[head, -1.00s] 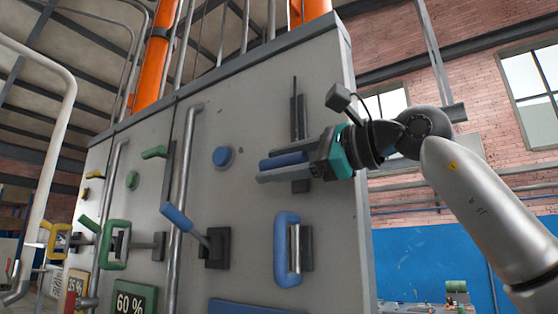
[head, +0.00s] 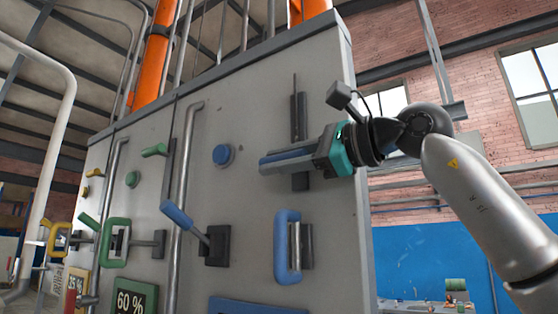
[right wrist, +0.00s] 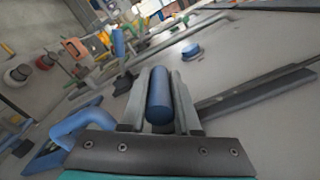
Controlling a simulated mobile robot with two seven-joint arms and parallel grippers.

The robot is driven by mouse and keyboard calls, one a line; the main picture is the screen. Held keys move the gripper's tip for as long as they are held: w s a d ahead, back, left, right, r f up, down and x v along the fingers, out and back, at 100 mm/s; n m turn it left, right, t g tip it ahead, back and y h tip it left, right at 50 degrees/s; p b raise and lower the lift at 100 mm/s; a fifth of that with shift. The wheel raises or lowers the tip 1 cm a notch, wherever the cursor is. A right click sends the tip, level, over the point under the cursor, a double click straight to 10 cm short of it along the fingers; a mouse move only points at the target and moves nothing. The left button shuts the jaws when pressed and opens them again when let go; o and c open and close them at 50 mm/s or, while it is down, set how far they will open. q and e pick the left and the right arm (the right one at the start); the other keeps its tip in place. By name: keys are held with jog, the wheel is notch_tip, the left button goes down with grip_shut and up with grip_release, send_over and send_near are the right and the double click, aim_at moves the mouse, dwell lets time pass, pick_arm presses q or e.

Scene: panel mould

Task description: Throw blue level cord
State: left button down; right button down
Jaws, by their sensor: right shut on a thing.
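A blue bar-shaped handle (right wrist: 158,97) lies between the two grey fingers of my right gripper (head: 266,165) in the right wrist view. The gripper is shut on it. In the head view the fingers hide most of the handle. The handle sits at a dark vertical slot (head: 299,112) on the grey panel (head: 250,110), with a thin rod or cord above it. The slot also shows in the right wrist view (right wrist: 258,92). My left gripper is out of view.
Left of the gripper are a blue round button (head: 222,155) and a blue tilted lever (head: 178,215). A blue loop handle (head: 287,247) stands out below. A vertical pipe (head: 184,180) and green controls (head: 117,243) are farther left.

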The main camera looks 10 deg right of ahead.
dwell(0.9)
jog(key=shift+r+p, duration=0.6)
jog(key=shift+p, duration=0.15)
notch_tip(320, 180, up, 9)
jog(key=p, duration=0.9)
jog(key=shift+r, duration=0.2)
jog(key=shift+s+d, duration=0.1)
jog(key=c, duration=1.1)
grip_release()
jog(key=shift+r, duration=0.1)
jog(key=o, duration=0.4)
jog(key=shift+o, duration=0.2)
jog(key=shift+f, duration=0.2)
